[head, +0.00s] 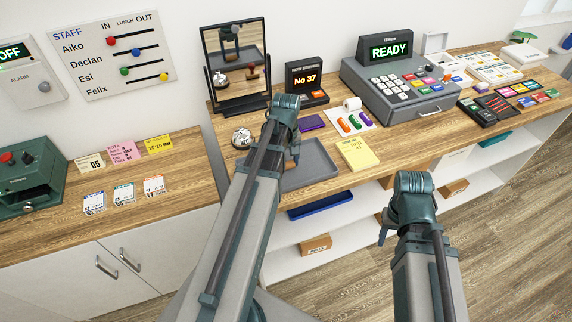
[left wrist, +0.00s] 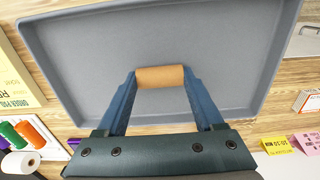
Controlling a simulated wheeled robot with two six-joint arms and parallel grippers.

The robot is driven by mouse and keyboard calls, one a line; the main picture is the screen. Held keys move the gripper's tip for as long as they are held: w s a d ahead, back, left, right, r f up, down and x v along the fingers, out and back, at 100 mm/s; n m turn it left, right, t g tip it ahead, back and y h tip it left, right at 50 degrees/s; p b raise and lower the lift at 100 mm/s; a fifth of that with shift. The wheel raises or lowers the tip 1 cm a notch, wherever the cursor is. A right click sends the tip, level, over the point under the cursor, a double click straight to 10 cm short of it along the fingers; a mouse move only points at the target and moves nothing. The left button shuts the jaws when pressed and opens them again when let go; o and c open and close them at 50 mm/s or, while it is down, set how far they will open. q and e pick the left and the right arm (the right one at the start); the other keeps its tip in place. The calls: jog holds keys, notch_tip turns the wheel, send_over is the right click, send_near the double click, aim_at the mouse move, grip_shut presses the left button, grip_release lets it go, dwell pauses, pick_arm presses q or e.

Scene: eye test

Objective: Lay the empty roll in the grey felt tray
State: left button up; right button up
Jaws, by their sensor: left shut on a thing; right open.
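The empty roll, a short brown cardboard tube (left wrist: 160,77), is between the blue fingertips of my left gripper (left wrist: 160,80) in the left wrist view. The gripper is shut on it. The roll is over the inside of the grey felt tray (left wrist: 215,50), whose floor shows bare around it. I cannot tell whether the roll touches the floor.
A yellow pad (head: 357,154) lies right of the tray, a purple pad (head: 311,122) behind it. A round silver thing (head: 241,138) and a mirror (head: 237,100) stand left and behind. The cash register (head: 400,85) is farther right.

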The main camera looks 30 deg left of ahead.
aim_at(287, 164)
pick_arm(q)
jog(key=o, duration=0.9)
jog(key=shift+f, duration=0.15)
jog(key=shift+c, duration=0.2)
jog(key=o, duration=0.4)
jog(key=shift+o, duration=0.2)
notch_tip(287, 164, up, 12)
jog(key=p, duration=1.2)
jog(key=shift+r, duration=0.2)
jog(key=shift+d, duration=0.1)
